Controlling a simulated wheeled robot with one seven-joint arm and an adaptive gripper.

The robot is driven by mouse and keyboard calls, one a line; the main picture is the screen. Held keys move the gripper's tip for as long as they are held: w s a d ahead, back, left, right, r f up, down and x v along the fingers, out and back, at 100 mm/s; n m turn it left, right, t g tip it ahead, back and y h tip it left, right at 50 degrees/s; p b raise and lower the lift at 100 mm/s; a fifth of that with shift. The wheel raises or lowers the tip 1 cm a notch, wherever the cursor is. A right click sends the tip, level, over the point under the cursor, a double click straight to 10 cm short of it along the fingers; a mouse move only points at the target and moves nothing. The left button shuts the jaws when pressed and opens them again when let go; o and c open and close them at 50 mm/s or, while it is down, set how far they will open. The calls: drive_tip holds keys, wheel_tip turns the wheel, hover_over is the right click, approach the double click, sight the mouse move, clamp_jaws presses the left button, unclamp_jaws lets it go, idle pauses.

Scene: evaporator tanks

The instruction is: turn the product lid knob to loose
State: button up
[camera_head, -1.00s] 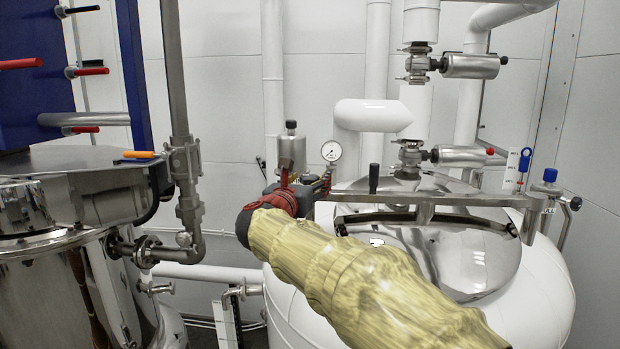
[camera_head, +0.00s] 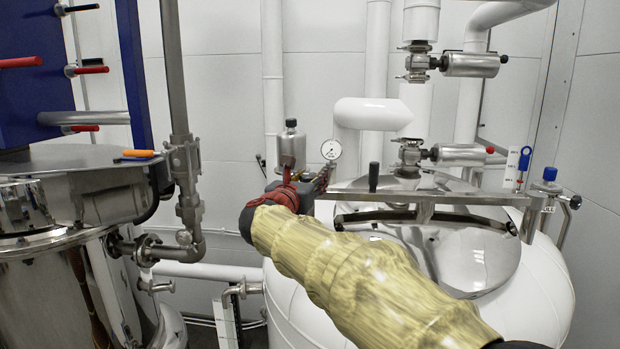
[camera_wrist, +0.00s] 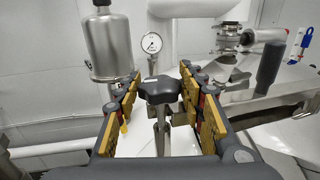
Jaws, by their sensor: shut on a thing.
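The black lobed lid knob (camera_wrist: 158,89) stands upright on a metal stem in the middle of the wrist view. My gripper (camera_wrist: 161,80) is shut on it, with one yellow-padded finger on the left and one on the right. The shiny domed product lid (camera_head: 455,250) lies closed on the tank under a metal crossbar (camera_head: 430,195).
A metal canister (camera_wrist: 108,45) and a pressure gauge (camera_wrist: 151,43) stand just behind the knob. A black upright handle (camera_wrist: 270,62) rises at the right. A steel tank (camera_head: 80,185) with piping stands at the left. A blue-topped fitting (camera_head: 549,176) is at the right.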

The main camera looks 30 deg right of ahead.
drive_tip(key=shift+c, duration=1.4)
